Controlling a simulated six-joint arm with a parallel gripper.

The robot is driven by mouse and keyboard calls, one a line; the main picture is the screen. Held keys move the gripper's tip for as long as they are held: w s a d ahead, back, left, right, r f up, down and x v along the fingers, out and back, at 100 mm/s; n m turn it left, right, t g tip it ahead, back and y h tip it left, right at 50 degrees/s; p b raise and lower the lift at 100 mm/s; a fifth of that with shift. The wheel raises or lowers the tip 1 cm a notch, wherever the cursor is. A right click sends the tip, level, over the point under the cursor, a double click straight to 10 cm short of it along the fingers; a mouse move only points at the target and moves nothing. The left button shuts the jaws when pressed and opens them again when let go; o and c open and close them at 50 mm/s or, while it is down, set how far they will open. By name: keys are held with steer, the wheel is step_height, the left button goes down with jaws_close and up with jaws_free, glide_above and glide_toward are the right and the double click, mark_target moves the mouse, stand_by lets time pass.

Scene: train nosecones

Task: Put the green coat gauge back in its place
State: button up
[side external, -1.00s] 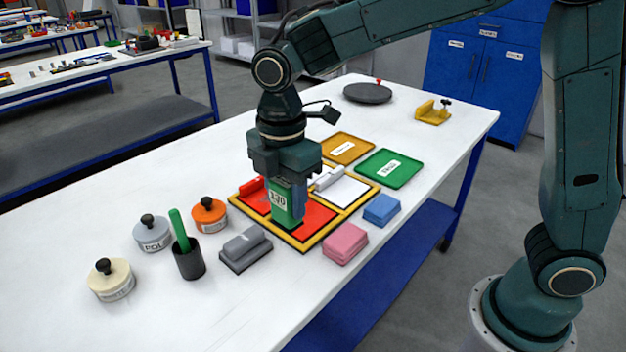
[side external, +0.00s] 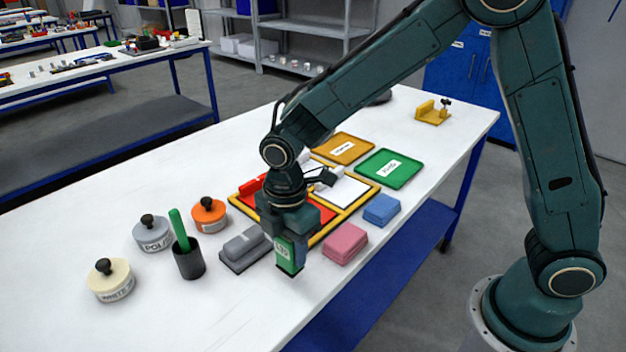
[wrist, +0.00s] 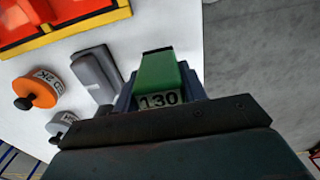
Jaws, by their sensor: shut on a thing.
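The green coat gauge (side external: 287,254) is a small block with a white number label, held upright in my gripper (side external: 296,246). In the wrist view the gauge (wrist: 158,75) sticks out between the jaws and its label reads 130. My gripper (wrist: 160,88) is shut on it.
A yellow-framed tray (side external: 243,212) with red and white panels lies behind my gripper, partly hidden. A black cup (side external: 189,262) with a green stick and lidded pots, orange (side external: 208,216), grey (side external: 152,234) and cream (side external: 109,281), stand left. A blue stack (side external: 381,209) lies right.

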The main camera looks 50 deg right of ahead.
mark_target(290, 259)
steer(key=shift+f, duration=1.85)
steer(key=shift+f, duration=0.1)
steer(key=o, duration=1.1)
steer(key=shift+f, duration=0.1)
steer(key=shift+o, duration=0.2)
step_height(290, 259, up, 12)
steer(key=shift+r, duration=0.2)
